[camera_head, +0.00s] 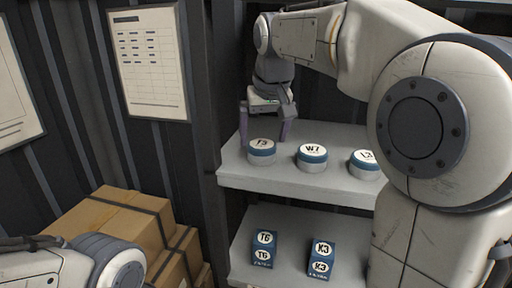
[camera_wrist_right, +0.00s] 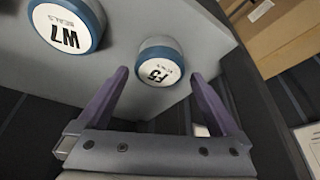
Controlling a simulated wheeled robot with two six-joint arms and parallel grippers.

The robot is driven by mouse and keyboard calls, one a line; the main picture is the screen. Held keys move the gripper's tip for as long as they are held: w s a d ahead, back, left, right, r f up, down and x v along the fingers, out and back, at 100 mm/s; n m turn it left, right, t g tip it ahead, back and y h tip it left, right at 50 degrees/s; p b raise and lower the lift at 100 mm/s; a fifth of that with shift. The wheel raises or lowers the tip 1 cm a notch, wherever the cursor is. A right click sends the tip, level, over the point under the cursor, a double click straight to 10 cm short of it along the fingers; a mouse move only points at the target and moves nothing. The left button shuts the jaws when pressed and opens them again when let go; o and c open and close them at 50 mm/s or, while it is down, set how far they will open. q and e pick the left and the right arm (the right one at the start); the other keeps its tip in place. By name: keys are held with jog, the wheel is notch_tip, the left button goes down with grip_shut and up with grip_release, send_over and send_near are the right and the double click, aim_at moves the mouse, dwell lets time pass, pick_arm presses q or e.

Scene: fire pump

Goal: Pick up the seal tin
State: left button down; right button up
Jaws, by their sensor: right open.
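Three round white tins with blue bands stand in a row on the upper shelf. The left tin (camera_head: 262,152) has a label I cannot read for sure; it also shows in the right wrist view (camera_wrist_right: 159,62), marked SEALS. The middle tin, W7 (camera_head: 312,157), is marked SEALS in the right wrist view (camera_wrist_right: 66,25). The third tin (camera_head: 365,163) is partly hidden by my right arm. My right gripper (camera_head: 264,128) is open and empty. Its purple fingers point down beside the left tin, with the tin appearing between the fingertips in the wrist view. My left gripper is out of view.
The upper shelf (camera_head: 290,184) has a post at its left. Two blue boxes, T6 (camera_head: 264,249) and K3 (camera_head: 321,257), stand on the lower shelf. Cardboard boxes (camera_head: 115,218) are stacked at the left. A paper chart (camera_head: 149,65) hangs on the dark wall.

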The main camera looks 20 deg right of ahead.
aim_at(262, 144)
jog(key=x, duration=0.3)
jog(key=shift+f, duration=0.1)
jog(key=c, duration=1.2)
jog(key=shift+c, duration=0.2)
jog(key=shift+w, duration=0.1)
jog(key=shift+r, duration=0.55)
jog(key=shift+b+v, duration=0.7)
jog(key=shift+v, duration=0.4)
jog(key=s+a+b, duration=0.2)
jog(key=s+b, duration=1.1)
jog(key=s, duration=0.4)
jog(key=shift+r, duration=0.2)
